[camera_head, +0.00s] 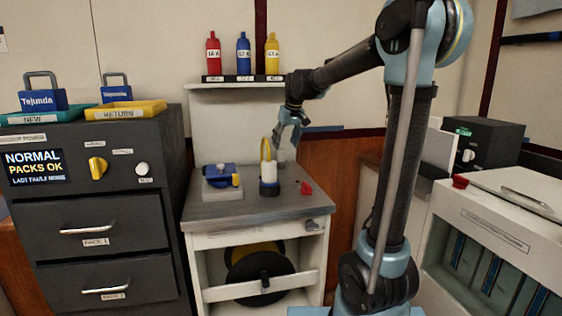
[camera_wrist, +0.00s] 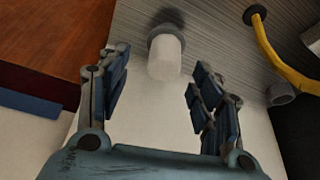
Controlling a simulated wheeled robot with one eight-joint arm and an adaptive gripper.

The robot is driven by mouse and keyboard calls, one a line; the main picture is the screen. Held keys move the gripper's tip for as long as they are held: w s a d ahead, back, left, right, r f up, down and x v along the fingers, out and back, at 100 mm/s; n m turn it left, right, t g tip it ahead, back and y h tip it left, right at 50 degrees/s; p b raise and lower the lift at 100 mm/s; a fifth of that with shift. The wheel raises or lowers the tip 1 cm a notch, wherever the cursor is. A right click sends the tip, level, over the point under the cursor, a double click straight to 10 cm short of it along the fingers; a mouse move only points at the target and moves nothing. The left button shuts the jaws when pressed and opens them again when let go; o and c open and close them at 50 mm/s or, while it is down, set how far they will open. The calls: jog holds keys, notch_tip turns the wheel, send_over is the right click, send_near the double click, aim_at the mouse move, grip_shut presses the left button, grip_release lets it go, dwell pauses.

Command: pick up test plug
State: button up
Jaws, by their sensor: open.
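A pale, rounded cylinder with a grey collar (camera_wrist: 165,56) shows between my fingers in the wrist view; it looks like the test plug, but I see no label on it. In the head view, a pale upright piece (camera_head: 281,156) at the back of the bench, just below my gripper (camera_head: 287,138), seems to be the same thing. My gripper is open, with one finger to each side of the cylinder in the wrist view (camera_wrist: 160,66). I see no contact. A yellow cable (camera_wrist: 282,62) curves to the right of the cylinder.
The grey bench top (camera_head: 240,211) also holds a white-and-dark cylinder (camera_head: 269,174), a blue-and-yellow device (camera_head: 221,176) and a red piece (camera_head: 306,188). A shelf (camera_head: 235,84) with three bottles is above. A dark cabinet (camera_head: 95,215) stands left.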

aim_at(282, 149)
jog(key=shift+a+x, duration=0.2)
jog(key=shift+x, duration=1.4)
jog(key=shift+a+x, duration=0.15)
jog(key=shift+x, duration=1.45)
jog(key=shift+r, duration=0.1)
jog(key=c, duration=1.3)
